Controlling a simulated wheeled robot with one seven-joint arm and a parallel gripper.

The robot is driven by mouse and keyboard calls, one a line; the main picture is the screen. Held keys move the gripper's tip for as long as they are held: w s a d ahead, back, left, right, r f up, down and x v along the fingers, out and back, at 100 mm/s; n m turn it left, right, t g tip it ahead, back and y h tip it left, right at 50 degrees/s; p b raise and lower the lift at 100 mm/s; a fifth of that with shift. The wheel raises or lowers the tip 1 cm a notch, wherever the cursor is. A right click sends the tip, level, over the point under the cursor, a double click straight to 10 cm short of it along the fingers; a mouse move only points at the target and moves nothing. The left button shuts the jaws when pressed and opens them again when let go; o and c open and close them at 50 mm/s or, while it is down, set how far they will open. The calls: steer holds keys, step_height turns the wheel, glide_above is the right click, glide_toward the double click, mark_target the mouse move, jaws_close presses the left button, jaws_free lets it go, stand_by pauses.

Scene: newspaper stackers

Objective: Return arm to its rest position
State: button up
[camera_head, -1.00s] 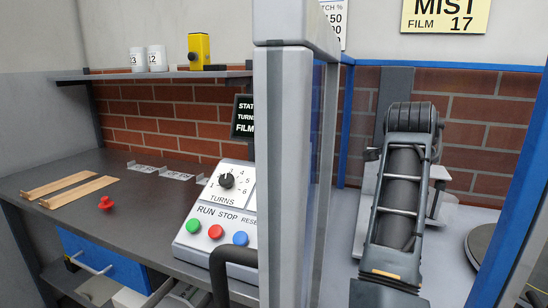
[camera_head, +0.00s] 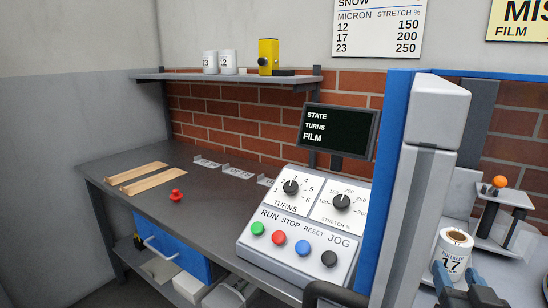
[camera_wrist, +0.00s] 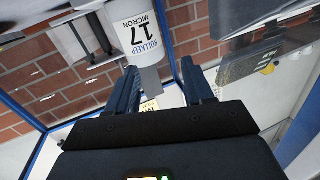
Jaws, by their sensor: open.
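My gripper (camera_head: 466,284) shows at the bottom right of the head view, as two blue-grey fingers in front of the white film roll marked 17 (camera_head: 453,252). In the wrist view my gripper (camera_wrist: 160,68) is open, with its two dark blue fingers apart. The film roll (camera_wrist: 133,28) stands beyond the fingertips there, and I see nothing held. Whether a finger touches the roll cannot be told. Most of my arm is out of the head view.
A blue and grey post (camera_head: 412,190) stands left of my gripper. A control panel (camera_head: 305,228) and dark bench (camera_head: 130,205) lie further left. A grey stand with an orange ball (camera_head: 499,182) is behind the roll.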

steer(key=s+a+f+n+y, duration=0.2)
steer(key=s+a+f+n, duration=0.1)
steer(key=s+f, duration=0.55)
steer(key=s+a+n+g+y+b, duration=0.1)
steer(key=s+a+y+b, duration=0.15)
steer(key=s, duration=1.35)
steer(key=s+a+g+y+b, duration=0.1)
steer(key=s+a, duration=0.3)
steer(key=s, duration=1.1)
step_height(320, 180, up, 20)
steer(key=p, duration=2)
steer(key=shift+s+a+r, duration=0.2)
steer(key=shift+s, duration=0.05)
